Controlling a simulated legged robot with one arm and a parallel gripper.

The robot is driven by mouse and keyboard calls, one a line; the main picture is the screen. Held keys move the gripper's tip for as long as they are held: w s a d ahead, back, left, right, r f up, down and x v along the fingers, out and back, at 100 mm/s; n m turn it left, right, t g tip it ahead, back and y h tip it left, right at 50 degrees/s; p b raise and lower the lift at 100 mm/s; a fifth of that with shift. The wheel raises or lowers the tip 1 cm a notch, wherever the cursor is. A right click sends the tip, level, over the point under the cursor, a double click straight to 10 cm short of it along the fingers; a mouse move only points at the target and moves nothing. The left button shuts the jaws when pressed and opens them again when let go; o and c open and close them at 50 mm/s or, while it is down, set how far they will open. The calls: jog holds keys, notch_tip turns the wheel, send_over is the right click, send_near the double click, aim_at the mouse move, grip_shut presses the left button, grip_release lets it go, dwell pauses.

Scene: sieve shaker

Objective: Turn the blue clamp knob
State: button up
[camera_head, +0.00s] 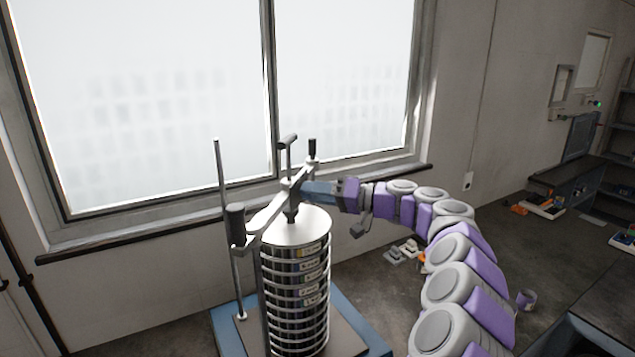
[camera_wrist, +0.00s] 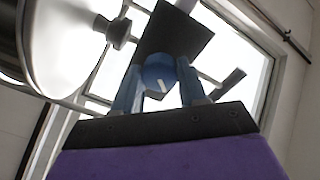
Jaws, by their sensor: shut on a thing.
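The blue clamp knob (camera_wrist: 158,74) is round with a white mark on its face. It shows in the wrist view between the two blue fingers of my gripper (camera_wrist: 158,68). My gripper is shut on it. In the head view my gripper (camera_head: 317,189) reaches in from the right to the clamp bar (camera_head: 270,215) above the sieve stack. The fingers hide the knob there. The sieve stack (camera_head: 296,290) is a tall column of metal rings with a pale round lid (camera_head: 298,230).
Upright rods with dark handles (camera_head: 235,220) stand around the stack on a blue-edged base (camera_head: 226,330). A window (camera_head: 140,110) and its sill are behind. A dark bench (camera_head: 590,290) is at the right.

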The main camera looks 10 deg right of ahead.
jog(key=m+p, duration=0.4)
jog(key=shift+r+m+p, duration=0.1)
jog(key=shift+m+p, duration=0.2)
jog(key=shift+p, duration=0.1)
jog(key=m+p, duration=0.4)
jog(key=shift+f+m+g+p, duration=0.2)
jog(key=shift+m+g+p, duration=0.1)
jog(key=shift+g+p, duration=0.1)
jog(key=o, duration=1.1)
jog(key=shift+w, duration=0.25)
jog(key=shift+c, duration=0.2)
jog(key=shift+s, duration=0.1)
jog(key=shift+s+d, duration=0.15)
jog(key=shift+d, duration=0.25)
jog(key=b+v, duration=0.1)
jog(key=v, duration=1.5)
jog(key=shift+s+d, duration=0.2)
jog(key=shift+d, duration=0.05)
